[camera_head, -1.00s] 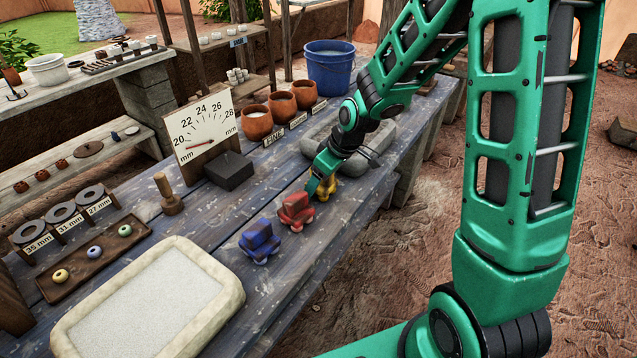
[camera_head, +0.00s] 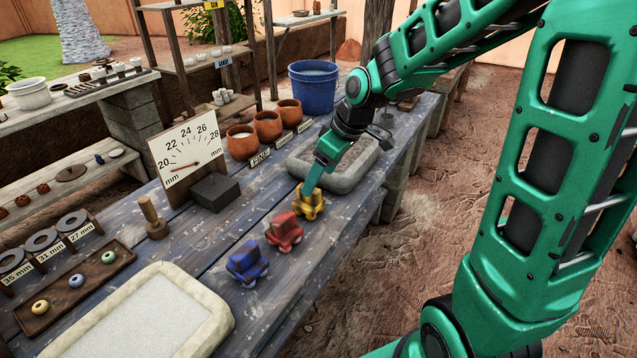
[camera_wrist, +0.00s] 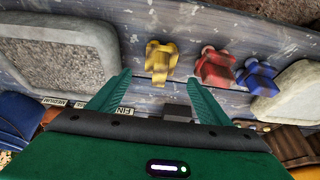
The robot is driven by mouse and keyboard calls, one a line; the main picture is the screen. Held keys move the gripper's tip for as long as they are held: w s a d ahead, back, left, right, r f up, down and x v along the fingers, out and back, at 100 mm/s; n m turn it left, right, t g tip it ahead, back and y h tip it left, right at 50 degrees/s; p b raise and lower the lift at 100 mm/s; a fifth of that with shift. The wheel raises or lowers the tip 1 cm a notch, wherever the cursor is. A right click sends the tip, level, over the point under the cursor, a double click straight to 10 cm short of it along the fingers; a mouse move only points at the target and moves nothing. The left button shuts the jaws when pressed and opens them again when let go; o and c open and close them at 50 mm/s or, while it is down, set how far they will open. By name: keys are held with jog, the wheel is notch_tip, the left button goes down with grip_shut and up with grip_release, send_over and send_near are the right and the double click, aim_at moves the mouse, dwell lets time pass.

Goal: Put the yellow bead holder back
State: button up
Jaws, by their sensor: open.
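The yellow bead holder (camera_head: 309,201) stands on the blue-grey plank bench (camera_head: 212,262), beside the red holder (camera_head: 284,231) and in line with the blue holder (camera_head: 247,262). My gripper (camera_head: 310,187) is directly above and behind the yellow holder in the head view. In the wrist view my gripper (camera_wrist: 157,82) is open, its two green fingers spread apart, and the yellow holder (camera_wrist: 161,60) lies beyond and between the fingertips. No contact between fingers and holder can be made out. The red holder (camera_wrist: 215,68) and blue holder (camera_wrist: 257,77) show to its right.
A stone-rimmed grey trough (camera_head: 340,166) lies just behind the yellow holder. Clay pots (camera_head: 268,126), a dial gauge (camera_head: 188,157), a dark block (camera_head: 215,192), a bead tray (camera_head: 76,282) and a pale sand tray (camera_head: 140,318) occupy the bench. A blue bucket (camera_head: 313,87) stands at the back.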

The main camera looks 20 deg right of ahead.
jog(key=shift+r, duration=0.15)
jog(key=s+d+m+g+h, duration=0.1)
jog(key=s+d+m, duration=0.3)
jog(key=s, duration=0.5)
jog(key=s+d+r+m+g, duration=0.1)
jog(key=s+d+m, duration=0.4)
jog(key=s, duration=0.5)
jog(key=s+d+r+m+g+h, duration=0.1)
jog(key=s+d+m, duration=0.3)
jog(key=s, duration=0.5)
jog(key=shift+s+d+r+m+g+h, duration=0.3)
jog(key=shift+d+g, duration=0.2)
jog(key=shift+d, duration=0.75)
